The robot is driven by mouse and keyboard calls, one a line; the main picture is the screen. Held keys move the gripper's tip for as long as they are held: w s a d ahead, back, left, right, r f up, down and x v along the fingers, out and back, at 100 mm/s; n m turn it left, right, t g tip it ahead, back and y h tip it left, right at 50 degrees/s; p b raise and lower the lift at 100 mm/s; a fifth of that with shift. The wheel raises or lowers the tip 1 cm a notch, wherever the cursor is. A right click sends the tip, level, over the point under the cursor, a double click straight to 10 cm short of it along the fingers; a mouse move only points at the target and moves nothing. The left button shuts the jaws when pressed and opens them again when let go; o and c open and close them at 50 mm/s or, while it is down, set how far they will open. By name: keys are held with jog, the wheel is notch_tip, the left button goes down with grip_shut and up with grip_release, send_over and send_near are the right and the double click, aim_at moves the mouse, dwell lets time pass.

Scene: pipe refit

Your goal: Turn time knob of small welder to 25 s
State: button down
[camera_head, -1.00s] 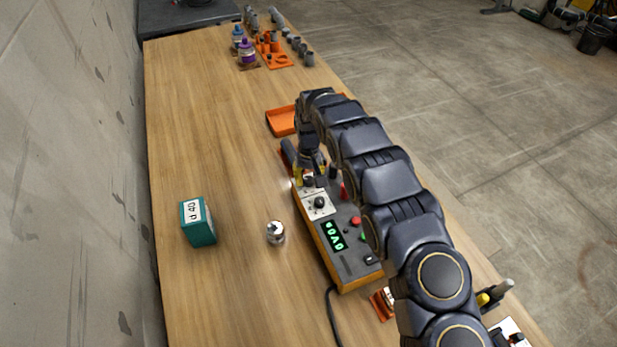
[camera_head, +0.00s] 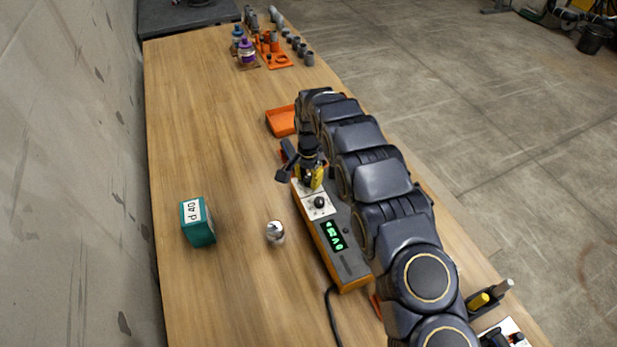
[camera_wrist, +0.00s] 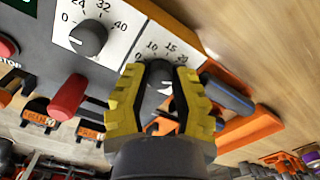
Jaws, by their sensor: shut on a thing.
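The small welder (camera_head: 340,262) is a grey box with orange sides on the table. My gripper (camera_wrist: 160,84), with yellow fingers, is shut around this knob. A white mark shows on the knob between the fingers; I cannot tell the number it points to. A second black knob (camera_wrist: 88,38), with a scale of 0, 24, 32 and 40, is free at the left. The welder's green display (camera_head: 334,236) is lit but not clearly readable.
A red handle (camera_wrist: 68,97) stands close to the gripper's left. A teal box (camera_head: 198,222) and a shiny metal piece (camera_head: 275,231) lie left of the welder. An orange tray (camera_head: 281,121) is beyond it. Open table lies to the left.

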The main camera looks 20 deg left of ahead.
aim_at(308, 179)
jog(key=shift+s+d+f+m, duration=0.1)
jog(key=shift+f+m, duration=0.05)
jog(key=shift+m, duration=0.55)
jog(key=c, duration=0.8)
grip_release()
notch_tip(308, 179, up, 12)
